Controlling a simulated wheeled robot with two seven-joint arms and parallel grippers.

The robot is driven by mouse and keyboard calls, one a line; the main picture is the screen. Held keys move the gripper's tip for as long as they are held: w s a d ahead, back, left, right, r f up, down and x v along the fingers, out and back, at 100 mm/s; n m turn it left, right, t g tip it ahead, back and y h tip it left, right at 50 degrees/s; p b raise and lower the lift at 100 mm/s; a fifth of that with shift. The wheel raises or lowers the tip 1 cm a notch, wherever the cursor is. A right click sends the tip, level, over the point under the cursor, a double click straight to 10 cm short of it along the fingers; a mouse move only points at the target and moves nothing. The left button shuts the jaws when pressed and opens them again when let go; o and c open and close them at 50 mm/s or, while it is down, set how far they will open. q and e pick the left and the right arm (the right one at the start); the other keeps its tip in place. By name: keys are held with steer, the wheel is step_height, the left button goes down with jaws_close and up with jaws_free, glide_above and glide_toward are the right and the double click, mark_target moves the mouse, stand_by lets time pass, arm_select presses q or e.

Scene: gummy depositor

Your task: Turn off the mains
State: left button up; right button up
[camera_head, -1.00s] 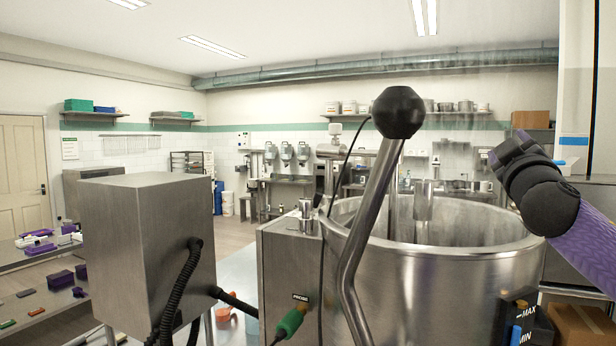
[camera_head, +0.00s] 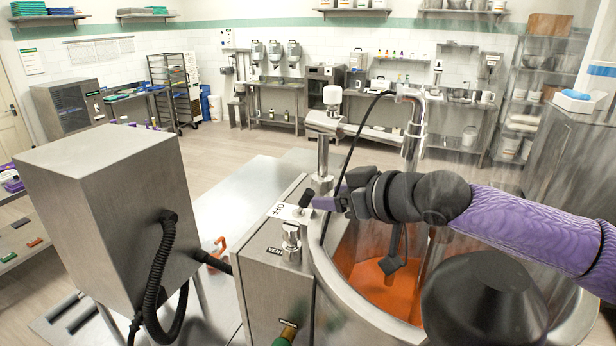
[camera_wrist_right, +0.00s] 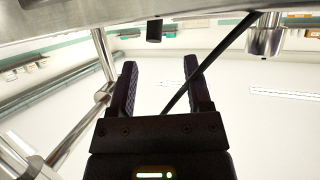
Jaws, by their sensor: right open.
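A toggle switch (camera_head: 306,199) with a black tip stands on top of the steel housing beside the kettle. A white plate marked OFF (camera_head: 287,211) lies at its base. I cannot read a mains label. My right gripper (camera_head: 322,203) reaches in from the right over the kettle, its fingertips close to the black tip. In the right wrist view the right gripper (camera_wrist_right: 158,68) is open and empty. A black tip (camera_wrist_right: 154,31), probably the toggle's, is just beyond and between its fingers, apparently apart from them. My left gripper is out of view.
The open steel kettle (camera_head: 350,318) holds orange liquid under my right arm. A black cable (camera_head: 345,160) arches past the gripper. A capped VENT fitting (camera_head: 291,240) stands in front of the switch. A steel box (camera_head: 105,205) with black hoses is at left.

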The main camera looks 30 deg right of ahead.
mark_target(310, 195)
steer(key=x, duration=0.2)
steer(key=p+x, duration=0.1)
steer(key=x, duration=0.1)
steer(key=p+x, duration=0.1)
steer(key=x, duration=0.2)
steer(key=shift+w+d+r, duration=0.1)
steer(key=shift+d, duration=0.25)
steer(key=shift+w+a+f, duration=0.1)
steer(key=shift+a+f, duration=0.1)
steer(key=shift+a, duration=0.1)
steer(key=shift+w+d, duration=0.1)
steer(key=shift+d, duration=0.05)
jaws_close()
